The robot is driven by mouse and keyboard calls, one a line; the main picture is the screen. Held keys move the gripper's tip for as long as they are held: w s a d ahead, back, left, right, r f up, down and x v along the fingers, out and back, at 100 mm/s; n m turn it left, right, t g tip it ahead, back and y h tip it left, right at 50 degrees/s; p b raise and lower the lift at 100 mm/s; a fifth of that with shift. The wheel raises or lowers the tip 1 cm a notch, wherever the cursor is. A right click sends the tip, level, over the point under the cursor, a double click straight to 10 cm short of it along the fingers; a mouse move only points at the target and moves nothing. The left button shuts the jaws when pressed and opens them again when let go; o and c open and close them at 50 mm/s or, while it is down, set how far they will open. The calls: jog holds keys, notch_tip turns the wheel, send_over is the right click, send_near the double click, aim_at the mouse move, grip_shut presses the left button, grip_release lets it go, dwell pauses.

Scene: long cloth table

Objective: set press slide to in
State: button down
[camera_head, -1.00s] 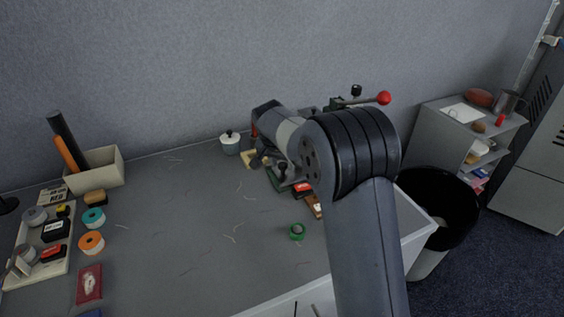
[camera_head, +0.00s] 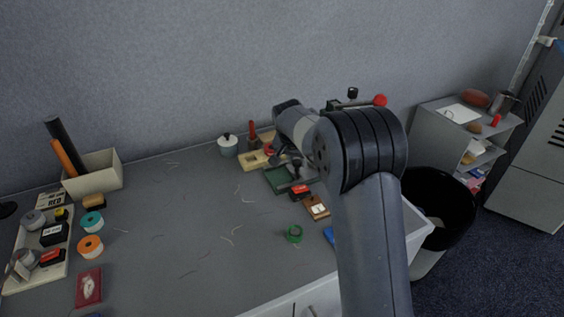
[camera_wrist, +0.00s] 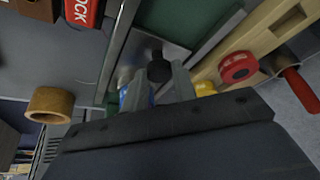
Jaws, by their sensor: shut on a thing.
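In the wrist view my gripper (camera_wrist: 160,88) has its two grey fingers closed around a black knob (camera_wrist: 158,68). The knob stands on a bare metal slide plate (camera_wrist: 140,50) lying beside a green base (camera_wrist: 180,16). In the head view the green base (camera_head: 277,181) shows at the back of the table, left of my arm. The gripper end reaches down over it, and the fingers are too small to tell apart there. A lever with a red ball (camera_head: 380,100) shows above my arm; what it joins is hidden.
A pale wooden frame (camera_wrist: 240,48), a red disc (camera_wrist: 237,67) and a red handle (camera_wrist: 300,90) stand close to the gripper. A tape roll (camera_wrist: 50,104) lies on the other side. A green ring (camera_head: 294,233) lies in front; the table's middle is mostly clear.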

aim_at(309, 168)
jog(key=d, duration=0.1)
jog(key=w+d, duration=0.1)
jog(key=d, duration=0.2)
jog(key=shift+w+p, duration=0.3)
jog(key=shift+w, duration=0.05)
jog(key=shift+r, duration=0.1)
jog(key=c, duration=1.1)
grip_release()
jog(key=shift+d, duration=0.15)
jog(key=shift+c, duration=0.2)
jog(key=v, duration=1)
jog(key=shift+r, duration=0.3)
jog(key=shift+s, duration=0.1)
